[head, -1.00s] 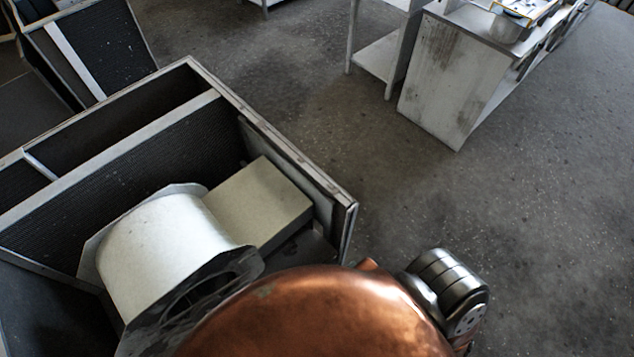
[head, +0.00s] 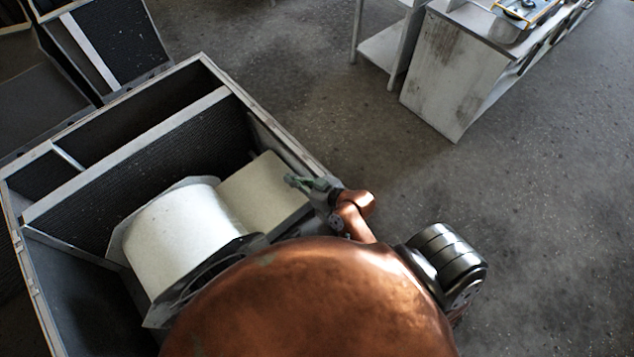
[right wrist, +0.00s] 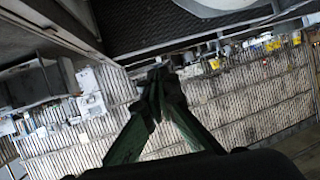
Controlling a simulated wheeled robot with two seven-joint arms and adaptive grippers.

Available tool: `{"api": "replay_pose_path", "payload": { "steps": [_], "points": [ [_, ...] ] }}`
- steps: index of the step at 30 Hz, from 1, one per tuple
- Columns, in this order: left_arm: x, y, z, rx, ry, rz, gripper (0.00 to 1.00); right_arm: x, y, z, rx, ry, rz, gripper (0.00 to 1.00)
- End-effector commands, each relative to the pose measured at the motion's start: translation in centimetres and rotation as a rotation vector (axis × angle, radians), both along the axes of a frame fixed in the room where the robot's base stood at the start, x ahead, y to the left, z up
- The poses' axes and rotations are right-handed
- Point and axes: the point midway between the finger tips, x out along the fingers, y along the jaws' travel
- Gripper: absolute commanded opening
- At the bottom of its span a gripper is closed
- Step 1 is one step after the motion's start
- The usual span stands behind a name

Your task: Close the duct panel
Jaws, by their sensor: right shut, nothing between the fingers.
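The open blower housing (head: 222,97) is a grey metal box at the left of the head view. It holds a white drum-shaped blower (head: 180,238) and a pale block (head: 265,190). I cannot tell for sure which of its plates is the duct panel. My right gripper (head: 298,182), with green fingers, is by the housing's right wall, over the pale block's right end in the picture; contact cannot be told. In the right wrist view its fingers (right wrist: 158,82) meet at the tips and are empty. My left gripper is not in view.
A worn white cabinet (head: 450,70) and a shelf unit (head: 385,55) stand at the upper right. Another dark-panelled unit (head: 110,50) stands at the upper left. The floor (head: 540,200) right of the housing is clear.

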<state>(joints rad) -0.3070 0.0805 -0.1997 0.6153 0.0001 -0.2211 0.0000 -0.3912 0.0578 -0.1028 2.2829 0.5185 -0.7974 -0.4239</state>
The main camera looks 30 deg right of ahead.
Motion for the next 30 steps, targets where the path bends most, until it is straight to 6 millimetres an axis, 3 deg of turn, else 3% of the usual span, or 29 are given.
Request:
{"api": "replay_pose_path", "payload": {
  "steps": [3,6,10,14,17,22,26,30],
  "points": [
    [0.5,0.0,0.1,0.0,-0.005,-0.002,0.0,4.7,1.1,5.1,0.099,-0.252,-0.035,0.0],
    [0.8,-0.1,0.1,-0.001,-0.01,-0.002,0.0,7.7,0.2,9.3,0.183,-0.449,-0.126,0.0],
    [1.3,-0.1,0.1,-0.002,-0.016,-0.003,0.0,10.5,-2.9,13.2,0.279,-0.646,-0.318,0.0],
    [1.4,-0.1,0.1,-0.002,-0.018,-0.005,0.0,12.0,-7.4,14.3,0.356,-0.755,-0.577,0.0],
    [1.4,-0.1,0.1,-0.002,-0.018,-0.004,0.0,12.5,-10.8,13.0,0.396,-0.764,-0.805,0.0],
    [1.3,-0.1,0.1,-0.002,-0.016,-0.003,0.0,12.0,-14.7,7.0,0.415,-0.618,-1.202,0.0],
    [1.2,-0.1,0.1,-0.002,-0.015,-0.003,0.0,10.5,-14.6,0.6,0.385,-0.376,-1.464,0.0],
    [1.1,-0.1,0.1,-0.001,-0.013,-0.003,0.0,7.8,-11.8,-5.6,0.314,-0.048,-1.648,0.0]
  ]
}}
